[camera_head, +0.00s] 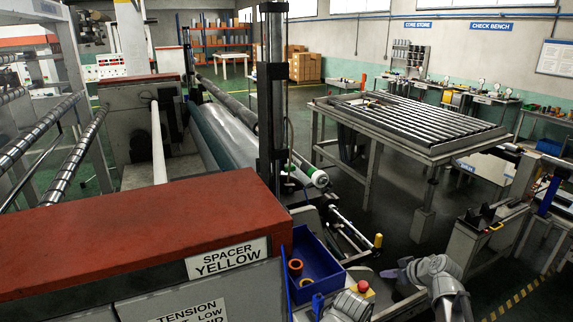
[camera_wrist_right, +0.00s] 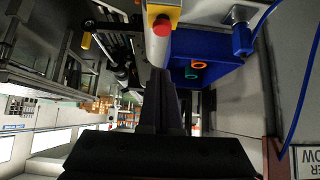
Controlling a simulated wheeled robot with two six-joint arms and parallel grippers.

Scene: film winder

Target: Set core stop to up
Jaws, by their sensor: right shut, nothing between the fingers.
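No part here is labelled core stop. A yellow-capped handle (camera_head: 378,240) stands at the end of the rail beside the winder, and it may be the core stop. The yellow cap also shows at the upper left of the right wrist view (camera_wrist_right: 86,40). My right gripper (camera_head: 392,273) is just below and right of this handle in the head view, apart from it. In the right wrist view its dark fingers (camera_wrist_right: 164,80) are together and empty, pointing toward the winder frame.
A red button on a yellow box (camera_head: 363,287) is close to my right gripper. A blue bin (camera_head: 318,262) with orange rings is beside it. A red-topped cabinet (camera_head: 150,235) fills the front left. A roller table (camera_head: 420,135) stands behind, with open floor before it.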

